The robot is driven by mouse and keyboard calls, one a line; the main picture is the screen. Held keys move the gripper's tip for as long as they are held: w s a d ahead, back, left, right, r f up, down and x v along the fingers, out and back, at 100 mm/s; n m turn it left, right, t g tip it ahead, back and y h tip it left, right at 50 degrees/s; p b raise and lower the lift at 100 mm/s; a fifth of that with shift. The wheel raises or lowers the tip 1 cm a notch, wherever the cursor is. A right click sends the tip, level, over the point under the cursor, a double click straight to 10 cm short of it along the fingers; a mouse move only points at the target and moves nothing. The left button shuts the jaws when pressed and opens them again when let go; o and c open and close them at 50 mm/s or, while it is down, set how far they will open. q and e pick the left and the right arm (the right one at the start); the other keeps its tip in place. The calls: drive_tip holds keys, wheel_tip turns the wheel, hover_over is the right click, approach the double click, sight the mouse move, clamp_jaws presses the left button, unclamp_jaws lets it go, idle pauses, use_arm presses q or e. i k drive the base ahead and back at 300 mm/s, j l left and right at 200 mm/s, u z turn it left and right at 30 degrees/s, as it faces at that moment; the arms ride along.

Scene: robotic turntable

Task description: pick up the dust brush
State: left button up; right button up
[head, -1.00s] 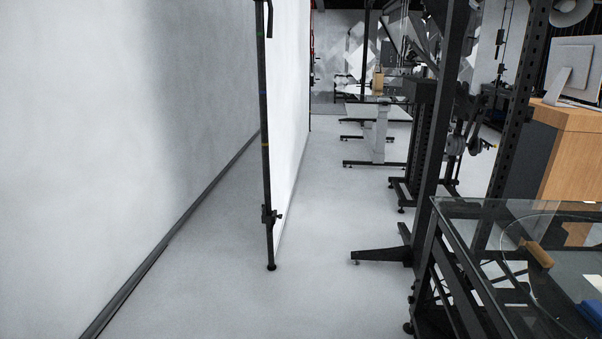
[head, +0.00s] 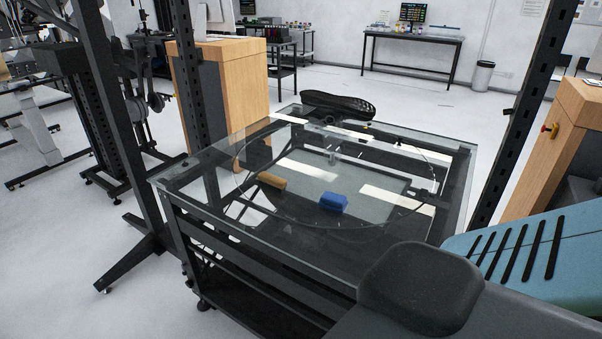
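A tan, wood-coloured block-like object (head: 271,181) lies on the round glass disc of the glass-topped table (head: 205,168), left of its middle. It may be the dust brush, but no bristles can be made out at this size. A blue object (head: 333,203) lies to its right, nearer the front of the disc. It looks like a small block or sponge. Both lie apart from each other. Neither of my grippers shows in the head view.
A teal slotted panel (head: 535,250) and a dark rounded pad (head: 420,288) fill the lower right. Black uprights (head: 125,110) stand left of the table, beside a wooden cabinet (head: 232,85). A black ribbed object (head: 338,104) is at the table's far edge. Open floor lies at lower left.

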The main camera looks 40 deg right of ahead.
sight(272, 182)
drive_tip(key=i+j+z, duration=0.25)
drive_tip(key=i+z, duration=0.2)
drive_tip(key=i+j+z, duration=0.5)
drive_tip(key=k+l, duration=0.05)
drive_tip(key=l, duration=0.05)
